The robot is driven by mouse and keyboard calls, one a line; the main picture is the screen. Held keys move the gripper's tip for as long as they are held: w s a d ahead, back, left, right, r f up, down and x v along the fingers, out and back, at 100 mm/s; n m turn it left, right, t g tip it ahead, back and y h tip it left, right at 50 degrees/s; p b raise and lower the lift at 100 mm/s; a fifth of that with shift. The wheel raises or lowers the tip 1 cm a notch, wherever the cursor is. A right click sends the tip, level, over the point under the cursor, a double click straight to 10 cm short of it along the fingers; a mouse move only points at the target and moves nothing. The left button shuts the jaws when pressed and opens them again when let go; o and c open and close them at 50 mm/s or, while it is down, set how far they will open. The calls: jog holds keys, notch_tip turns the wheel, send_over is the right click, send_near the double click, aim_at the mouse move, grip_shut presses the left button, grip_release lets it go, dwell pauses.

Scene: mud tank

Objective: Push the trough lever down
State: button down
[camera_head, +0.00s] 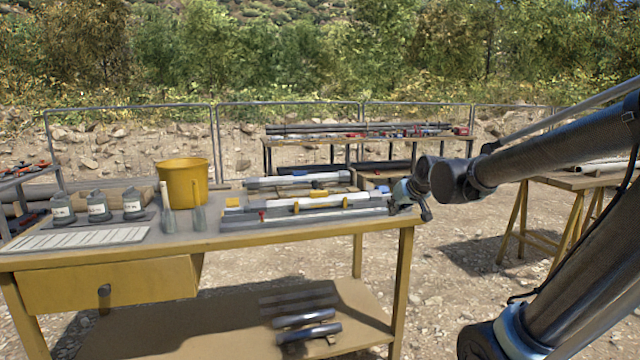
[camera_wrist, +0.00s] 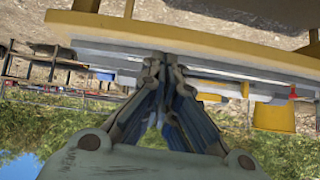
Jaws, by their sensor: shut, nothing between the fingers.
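The long grey trough (camera_head: 330,216) lies along the right part of the yellow table, with white and yellow pieces on it. It also shows across the upper wrist view (camera_wrist: 225,67). A small red piece (camera_head: 262,216) stands near its left end and also shows in the wrist view (camera_wrist: 292,93). I cannot tell which part is the lever. My gripper (camera_head: 408,203) is at the trough's right end, near the table's right edge. In the wrist view its fingers (camera_wrist: 166,62) are shut and empty, overlapping the trough; I cannot tell whether they touch it.
A yellow bucket (camera_head: 183,186), several grey bottles (camera_head: 98,207) and a white chart (camera_head: 75,238) occupy the table's left part. Another tray (camera_head: 297,179) lies behind the trough. A rear table (camera_head: 360,138) and a right trestle (camera_head: 575,182) stand apart. Open gravel lies right of my table.

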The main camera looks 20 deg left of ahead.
jog(key=w+a+r+n+t+y, duration=0.1)
jog(key=w+a+r+y, duration=0.1)
jog(key=a, duration=0.8)
jog(key=w+a+r+n+t+y, duration=0.1)
jog(key=w+a+r, duration=0.3)
jog(key=a, duration=0.5)
jog(key=shift+w+a+r+y, duration=0.25)
jog(key=shift+a+r+y, duration=0.15)
jog(key=shift+r+y, duration=0.3)
jog(key=shift+x, duration=7)
